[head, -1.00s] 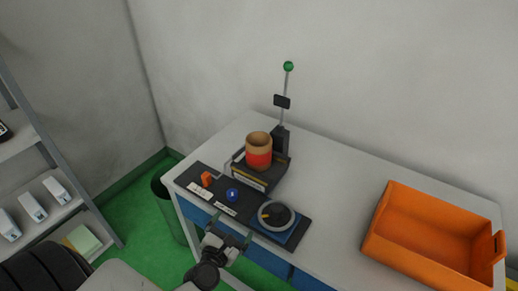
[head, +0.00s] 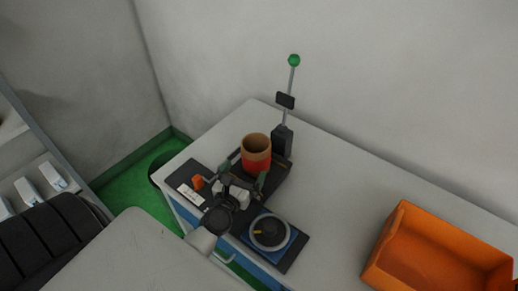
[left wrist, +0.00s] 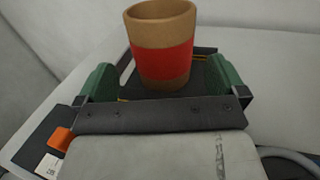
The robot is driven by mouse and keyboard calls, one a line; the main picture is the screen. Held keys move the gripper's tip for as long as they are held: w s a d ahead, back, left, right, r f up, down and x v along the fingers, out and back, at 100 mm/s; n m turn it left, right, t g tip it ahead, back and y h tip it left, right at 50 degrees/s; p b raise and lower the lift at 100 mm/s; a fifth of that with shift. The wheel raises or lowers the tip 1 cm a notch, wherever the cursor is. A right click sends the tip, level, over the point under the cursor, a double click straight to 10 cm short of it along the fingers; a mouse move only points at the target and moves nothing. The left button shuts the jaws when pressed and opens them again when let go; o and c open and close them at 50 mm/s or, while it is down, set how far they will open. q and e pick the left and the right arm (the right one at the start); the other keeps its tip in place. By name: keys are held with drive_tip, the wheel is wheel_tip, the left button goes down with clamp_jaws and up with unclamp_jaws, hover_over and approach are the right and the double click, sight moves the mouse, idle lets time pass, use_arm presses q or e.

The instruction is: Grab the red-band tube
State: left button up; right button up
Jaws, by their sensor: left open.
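The red-band tube (head: 256,152) is a tan, open-topped cylinder with a wide red band. It stands upright on a black stand (head: 278,178) on the table. In the left wrist view the tube (left wrist: 163,62) is straight ahead, at the middle top. My left gripper (head: 243,178) is open, with green finger pads on either side of the tube's near side. In the left wrist view the left gripper's pads (left wrist: 167,85) flank the tube with gaps on both sides, and nothing is held. My right gripper is not in view.
A thin post with a green ball (head: 294,60) rises just behind the tube. A round dial on a blue plate (head: 270,232) lies to the right of my gripper. An orange crate (head: 398,226) stands at the right. The table (head: 335,180) is clear between them.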

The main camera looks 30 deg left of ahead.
sight(250, 162)
use_arm(q)
drive_tip(key=shift+w+a+r, duration=0.1)
drive_tip(key=shift+w+a, duration=0.05)
drive_tip(key=shift+w, duration=0.45)
drive_tip(key=shift+w+a+r, duration=0.1)
drive_tip(key=shift+w, duration=0.5)
drive_tip(key=w, duration=0.1)
drive_tip(key=w+p, duration=0.1)
drive_tip(key=w, duration=0.2)
drive_tip(key=shift+w+a+f, duration=0.15)
drive_tip(key=shift+w+a, duration=0.1)
drive_tip(key=shift+a, duration=0.1)
drive_tip(key=shift+w+f, duration=0.1)
drive_tip(key=shift+w, duration=0.35)
drive_tip(key=c, duration=0.7)
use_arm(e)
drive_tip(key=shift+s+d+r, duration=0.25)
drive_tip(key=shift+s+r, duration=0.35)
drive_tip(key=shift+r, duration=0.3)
